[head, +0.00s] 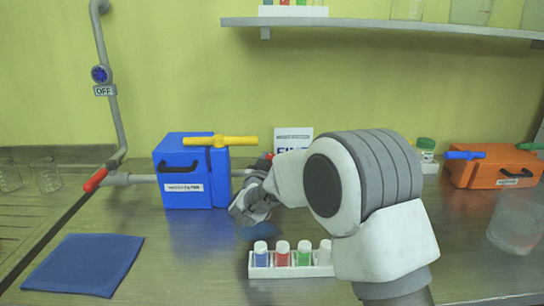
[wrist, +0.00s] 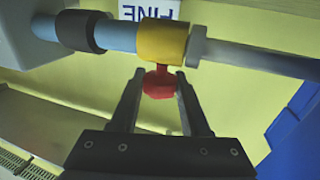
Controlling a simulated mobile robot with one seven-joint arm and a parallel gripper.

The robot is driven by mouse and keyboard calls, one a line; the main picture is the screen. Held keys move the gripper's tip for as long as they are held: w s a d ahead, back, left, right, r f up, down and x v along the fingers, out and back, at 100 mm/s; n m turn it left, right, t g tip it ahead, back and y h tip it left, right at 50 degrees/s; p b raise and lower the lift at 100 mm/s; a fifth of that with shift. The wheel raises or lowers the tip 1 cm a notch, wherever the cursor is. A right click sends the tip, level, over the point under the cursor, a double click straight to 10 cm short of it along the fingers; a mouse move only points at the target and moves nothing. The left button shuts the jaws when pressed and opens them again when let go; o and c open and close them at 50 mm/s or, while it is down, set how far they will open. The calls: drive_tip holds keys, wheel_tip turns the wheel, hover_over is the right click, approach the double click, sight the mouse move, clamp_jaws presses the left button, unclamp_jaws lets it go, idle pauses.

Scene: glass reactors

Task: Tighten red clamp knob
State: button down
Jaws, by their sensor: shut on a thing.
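The red clamp knob (wrist: 159,84) hangs below a yellow clamp collar (wrist: 163,40) on a horizontal pipe (wrist: 118,36) in the wrist view. My gripper (wrist: 158,82) has one finger on each side of the knob and is shut on it. In the head view my gripper (head: 255,203) is beside the right side of the blue box, at the pipe. A small red part (head: 269,156) shows just above it there. My arm hides most of the clamp in the head view.
A blue box (head: 186,187) with a yellow handle stands left of my gripper. A white rack (head: 290,271) of coloured-label vials stands in front. A blue cloth (head: 84,264) lies front left. An orange box (head: 494,166) and a clear beaker (head: 516,222) are at right. A shelf (head: 380,24) runs above.

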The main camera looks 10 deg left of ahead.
drive_tip(key=shift+r+m+g+h+p, duration=0.15)
drive_tip(key=shift+m+h+p, duration=0.65)
drive_tip(key=shift+h, duration=0.45)
drive_tip(key=shift+m+g+h+p, duration=0.15)
drive_tip(key=shift+m+h+p, duration=0.6)
drive_tip(key=shift+h, duration=0.5)
drive_tip(key=shift+m+h, duration=0.25)
drive_tip(key=shift+h, duration=0.05)
drive_tip(key=shift+c, duration=1.9)
unclamp_jaws()
